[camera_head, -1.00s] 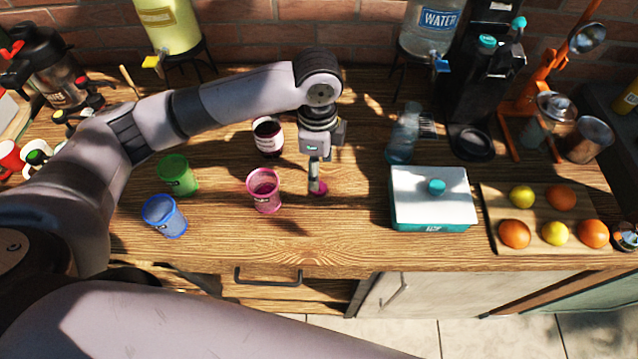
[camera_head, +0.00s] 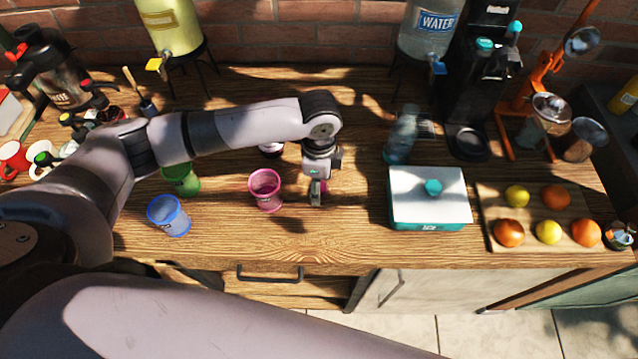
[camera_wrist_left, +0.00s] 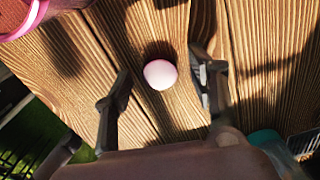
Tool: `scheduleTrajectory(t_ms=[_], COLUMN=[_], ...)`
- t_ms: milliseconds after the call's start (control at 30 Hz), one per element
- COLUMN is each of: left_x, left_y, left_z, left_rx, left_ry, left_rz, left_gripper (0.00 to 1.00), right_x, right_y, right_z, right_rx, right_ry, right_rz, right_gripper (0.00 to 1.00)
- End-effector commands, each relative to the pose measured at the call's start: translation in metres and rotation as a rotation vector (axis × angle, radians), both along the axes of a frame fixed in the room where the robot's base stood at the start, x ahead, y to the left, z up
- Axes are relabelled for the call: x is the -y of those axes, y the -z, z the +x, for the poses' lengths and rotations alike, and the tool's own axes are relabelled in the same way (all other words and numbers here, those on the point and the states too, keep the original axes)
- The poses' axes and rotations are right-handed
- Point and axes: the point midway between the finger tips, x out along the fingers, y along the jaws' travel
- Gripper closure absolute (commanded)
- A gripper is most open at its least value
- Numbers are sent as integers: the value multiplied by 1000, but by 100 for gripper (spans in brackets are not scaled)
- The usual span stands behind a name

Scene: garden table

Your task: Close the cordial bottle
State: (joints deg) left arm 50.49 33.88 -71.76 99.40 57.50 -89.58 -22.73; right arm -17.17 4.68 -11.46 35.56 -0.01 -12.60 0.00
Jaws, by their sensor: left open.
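The cordial bottle (camera_head: 271,149) is a dark bottle with a pale label, standing behind my left arm in the head view. The arm hides most of it, including its top. A small pink cap (camera_wrist_left: 160,74) lies on the wooden table in the left wrist view. In the head view it shows only as a bit of pink beside the fingers. My left gripper (camera_head: 318,194) is low over the table, just right of a pink cup. In the wrist view its fingers (camera_wrist_left: 160,88) are open, one on each side of the cap, with gaps between. My right gripper is not in view.
The pink cup (camera_head: 265,190), a blue cup (camera_head: 168,215) and a green cup (camera_head: 182,180) stand left of the gripper. A white and teal box (camera_head: 430,208) and a fruit board (camera_head: 486,216) are to the right. The table front is clear.

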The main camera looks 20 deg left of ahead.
Motion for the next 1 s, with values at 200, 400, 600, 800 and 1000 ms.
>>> scheduleTrajectory(t_ms=[200,400,600,800,1000], left_x=[0,0,0,0,0], left_y=[0,0,0,0,0], left_z=[0,0,0,0,0], left_rx=[0,0,0,0,0], left_ry=[1,1,1,1,1], left_rz=[-1,-1,0,0,0], left_gripper=[47,55,68,80,80], right_x=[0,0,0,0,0], right_y=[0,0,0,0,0], right_z=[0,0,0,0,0], right_rx=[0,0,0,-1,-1], right_ry=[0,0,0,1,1], right_rz=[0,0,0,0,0], right_gripper=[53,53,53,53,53])
